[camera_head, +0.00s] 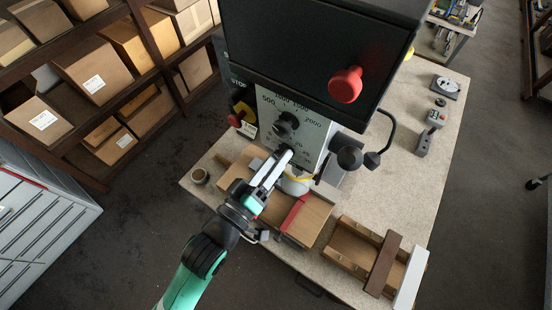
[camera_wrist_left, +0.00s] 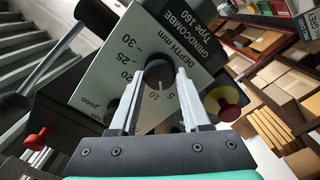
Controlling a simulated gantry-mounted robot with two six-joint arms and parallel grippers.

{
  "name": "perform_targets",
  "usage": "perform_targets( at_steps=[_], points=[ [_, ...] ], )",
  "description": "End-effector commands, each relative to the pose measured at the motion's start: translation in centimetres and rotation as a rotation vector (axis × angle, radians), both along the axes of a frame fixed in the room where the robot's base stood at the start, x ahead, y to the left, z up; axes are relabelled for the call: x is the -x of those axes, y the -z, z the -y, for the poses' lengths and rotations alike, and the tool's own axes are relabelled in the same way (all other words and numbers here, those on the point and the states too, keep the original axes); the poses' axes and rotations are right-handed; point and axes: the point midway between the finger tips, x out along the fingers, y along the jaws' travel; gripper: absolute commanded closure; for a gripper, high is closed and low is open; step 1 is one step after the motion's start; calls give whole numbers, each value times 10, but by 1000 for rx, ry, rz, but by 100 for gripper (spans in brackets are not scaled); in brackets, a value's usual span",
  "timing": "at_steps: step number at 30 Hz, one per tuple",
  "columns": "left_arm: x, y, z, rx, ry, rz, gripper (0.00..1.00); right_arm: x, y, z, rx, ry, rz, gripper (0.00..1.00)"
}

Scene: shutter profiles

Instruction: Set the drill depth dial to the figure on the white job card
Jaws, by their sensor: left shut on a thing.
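The depth dial (camera_wrist_left: 158,72) is a dark round knob on the drill's pale front plate (camera_wrist_left: 195,50), marked DEPTH mm. In the left wrist view the plate appears upside down, with figures including 5, 10, 20, 25 and 30 around the dial. A light mark on the knob appears to point between 5 and 10; the exact reading is unclear. My left gripper (camera_head: 284,156) is shut on the depth dial, one finger on each side; its fingers also show in the left wrist view (camera_wrist_left: 158,80). I cannot make out the white job card. My right gripper is not in view.
Above the depth dial is a black speed knob (camera_head: 287,124). A red knob (camera_head: 346,85) and a black ball handle (camera_head: 350,157) stick out nearby. Shelves of boxes stand left.

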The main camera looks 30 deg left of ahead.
Motion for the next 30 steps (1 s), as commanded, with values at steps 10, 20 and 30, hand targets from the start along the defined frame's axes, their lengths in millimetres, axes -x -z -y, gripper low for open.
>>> perform_targets(
  at_steps=[10,20,30],
  points=[
    [0,1,0,178,0,-19,100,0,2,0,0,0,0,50],
    [0,1,0,221,0,-24,100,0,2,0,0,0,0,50],
    [0,1,0,219,0,-24,42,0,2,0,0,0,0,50]
  ],
)
